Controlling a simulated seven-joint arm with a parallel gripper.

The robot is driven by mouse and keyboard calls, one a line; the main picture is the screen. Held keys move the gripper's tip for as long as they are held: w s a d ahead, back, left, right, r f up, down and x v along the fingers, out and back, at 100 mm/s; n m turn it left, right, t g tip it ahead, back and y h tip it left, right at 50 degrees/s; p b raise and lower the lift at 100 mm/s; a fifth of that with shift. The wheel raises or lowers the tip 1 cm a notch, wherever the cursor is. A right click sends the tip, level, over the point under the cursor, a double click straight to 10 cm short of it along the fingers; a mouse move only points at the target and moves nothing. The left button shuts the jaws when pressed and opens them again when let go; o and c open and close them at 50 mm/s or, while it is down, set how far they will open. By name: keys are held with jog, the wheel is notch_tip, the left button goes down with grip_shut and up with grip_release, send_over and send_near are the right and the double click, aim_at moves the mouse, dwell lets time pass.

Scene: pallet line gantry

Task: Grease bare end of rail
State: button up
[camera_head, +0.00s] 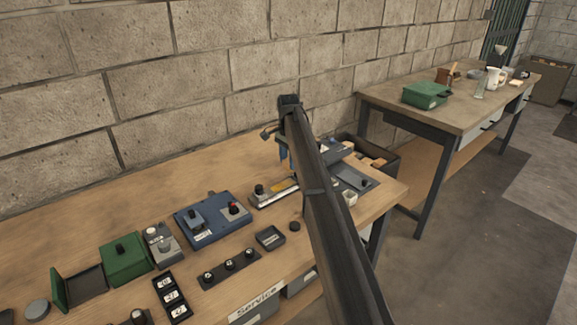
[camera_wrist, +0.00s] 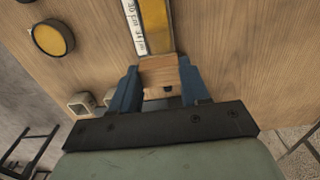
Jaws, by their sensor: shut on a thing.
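My gripper (camera_wrist: 160,85) has its two blue fingers closed on the sides of a light wooden block (camera_wrist: 158,70) in the wrist view. The block has a small dark hole or notch low on its face. A strip with a yellow band (camera_wrist: 154,25) and a white printed scale runs away from the block's far edge; I cannot tell if they touch. In the head view my gripper (camera_head: 284,162) points down over the bench, and a grey, rail-like piece with a yellow top (camera_head: 280,189) lies by it. The block is hard to make out there. I cannot tell which end is bare.
A round dark tin with yellow contents (camera_wrist: 51,38) stands left in the wrist view. The bench (camera_head: 140,195) holds a blue fixture (camera_head: 212,220), a green box (camera_head: 124,258) and a small dark tray (camera_head: 270,238). A second table (camera_head: 440,105) stands right, across a gap.

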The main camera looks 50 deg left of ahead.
jog(key=shift+r, duration=0.95)
jog(key=w+d+f, duration=0.2)
jog(key=w+d, duration=0.5)
jog(key=d, duration=0.8)
jog(key=w+d+f, duration=0.1)
jog(key=w+d, duration=0.6)
jog(key=d, duration=0.9)
jog(key=w+d+f, duration=0.2)
jog(key=w+d, duration=0.5)
jog(key=d, duration=0.8)
jog(key=s+d+f, duration=0.1)
jog(key=s+d, duration=0.2)
jog(key=d, duration=1.1)
jog(key=s+d+f, duration=0.2)
jog(key=s+d, duration=0.1)
jog(key=d, duration=1.2)
jog(key=s+d+f, duration=0.1)
jog(key=s+d, duration=0.1)
jog(key=d, duration=1.3)
jog(key=shift+s+f, duration=0.25)
jog(key=shift+s, duration=0.15)
